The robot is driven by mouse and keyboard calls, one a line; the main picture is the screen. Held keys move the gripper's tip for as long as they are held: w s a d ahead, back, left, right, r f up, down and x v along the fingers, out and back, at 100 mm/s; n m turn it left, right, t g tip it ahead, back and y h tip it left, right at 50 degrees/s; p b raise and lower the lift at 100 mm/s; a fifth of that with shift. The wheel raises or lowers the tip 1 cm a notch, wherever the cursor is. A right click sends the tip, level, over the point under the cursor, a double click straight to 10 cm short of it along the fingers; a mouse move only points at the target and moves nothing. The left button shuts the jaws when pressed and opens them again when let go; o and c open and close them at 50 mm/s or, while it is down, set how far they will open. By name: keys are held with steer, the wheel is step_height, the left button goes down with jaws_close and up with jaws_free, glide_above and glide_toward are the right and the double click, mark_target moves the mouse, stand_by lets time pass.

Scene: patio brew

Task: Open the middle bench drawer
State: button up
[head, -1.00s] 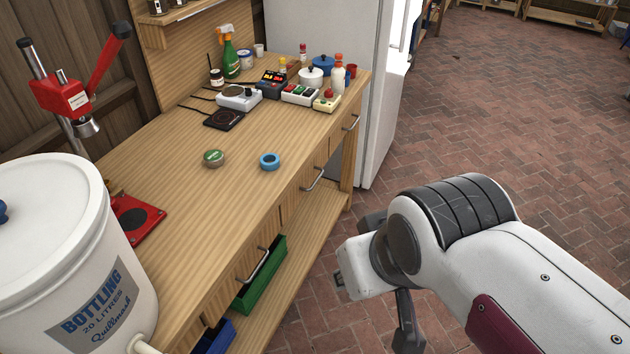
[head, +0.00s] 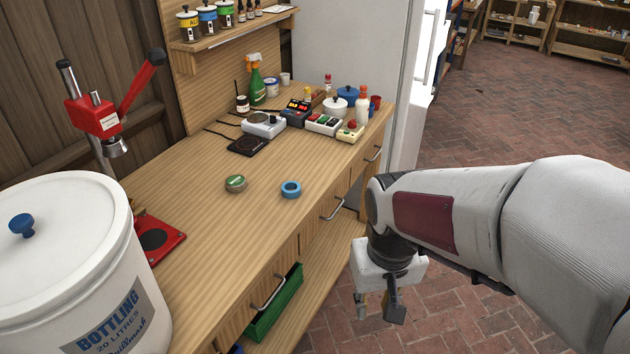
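The wooden workbench (head: 200,270) has a row of drawers with metal bar handles along its front. The middle drawer (head: 314,232) sits flush with the bench front and looks closed; its handle (head: 333,209) is in plain view. My gripper (head: 378,306) hangs to the right of and lower in the picture than that handle, over the brick floor, pointing down. Its fingers look apart with nothing between them. It does not touch the bench or the handle.
The near drawer handle (head: 268,292) and far drawer handle (head: 374,154) flank the middle one. A green bin (head: 275,308) sits below. A white bottling bucket (head: 70,260), blue tape roll (head: 291,189) and green-topped tin (head: 235,184) stand on top. Brick floor (head: 470,320) is open.

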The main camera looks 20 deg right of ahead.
steer(key=w+d+f+m+t, duration=0.2)
steer(key=w+d+f+m, duration=0.15)
steer(key=w+f, duration=0.75)
steer(key=w+d+f+m+t, duration=0.2)
steer(key=w+d+f, duration=0.2)
steer(key=w+f, duration=0.65)
steer(key=w+d+f+m+t, duration=0.3)
steer(key=w+f, duration=0.4)
steer(key=f, duration=0.7)
steer(key=w+r+m+t, duration=0.6)
steer(key=w+r+t, duration=0.2)
steer(key=w+r, duration=0.3)
steer(key=shift+w+d+r, duration=0.25)
steer(key=shift+w, duration=0.15)
steer(key=shift+w+m, duration=0.2)
steer(key=shift+m, duration=0.05)
steer(key=w+f, duration=0.1)
steer(key=w, duration=0.6)
steer(key=shift+w, duration=0.15)
steer(key=shift+f, duration=0.1)
